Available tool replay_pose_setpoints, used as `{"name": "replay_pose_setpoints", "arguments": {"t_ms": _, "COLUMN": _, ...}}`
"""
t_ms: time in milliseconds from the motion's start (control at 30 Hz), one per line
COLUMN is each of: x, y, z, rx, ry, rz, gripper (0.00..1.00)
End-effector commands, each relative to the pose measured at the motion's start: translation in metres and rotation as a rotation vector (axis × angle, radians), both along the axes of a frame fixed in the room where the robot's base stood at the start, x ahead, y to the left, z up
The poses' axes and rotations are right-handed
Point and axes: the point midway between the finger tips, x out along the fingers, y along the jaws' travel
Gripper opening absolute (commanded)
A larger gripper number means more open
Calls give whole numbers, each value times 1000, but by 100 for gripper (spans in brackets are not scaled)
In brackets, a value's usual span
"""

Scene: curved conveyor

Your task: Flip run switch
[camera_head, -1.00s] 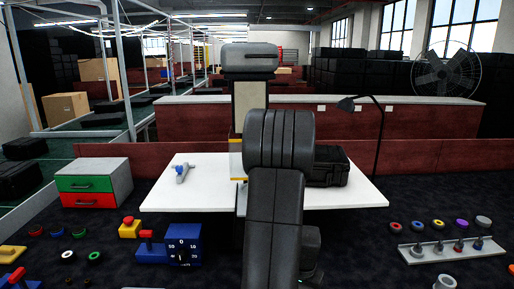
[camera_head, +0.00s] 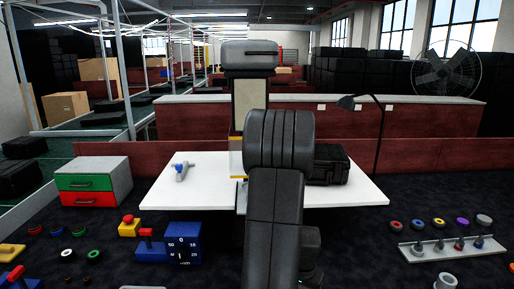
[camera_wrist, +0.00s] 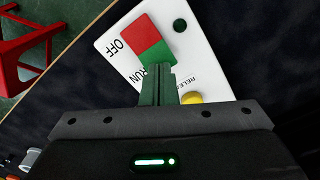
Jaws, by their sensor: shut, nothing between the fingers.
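A white panel (camera_wrist: 112,45) fills the upper middle of the wrist view, tilted, with the labels OFF, RUN and part of RELEASE. On it sits the run switch, a rocker with a red half (camera_wrist: 138,33) by OFF and a green half (camera_wrist: 155,56) by RUN. My gripper (camera_wrist: 158,72) is shut and empty, its greenish fingertips over the lower edge of the green half. I cannot tell whether they touch it. The tips hide part of the switch and the RUN label. In the head view my arm hides the gripper and the panel.
A yellow button (camera_wrist: 191,97) sits on the panel close right of my fingers. A red stool (camera_wrist: 25,45) stands at the far left. In the head view, a white table (camera_head: 345,195) carries a black case (camera_head: 329,167) and a blue-grey item (camera_head: 181,171).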

Motion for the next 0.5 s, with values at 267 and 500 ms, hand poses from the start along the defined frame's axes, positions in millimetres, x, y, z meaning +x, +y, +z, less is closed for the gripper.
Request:
{"name": "replay_pose_setpoints", "arguments": {"t_ms": 267, "x": 0, "y": 0, "z": -5, "rx": 0, "ry": 0, "rz": 0, "gripper": 0}}
{"name": "replay_pose_setpoints", "arguments": {"t_ms": 500, "x": 0, "y": 0, "z": -9, "rx": 0, "ry": 1, "rz": 0, "gripper": 0}}
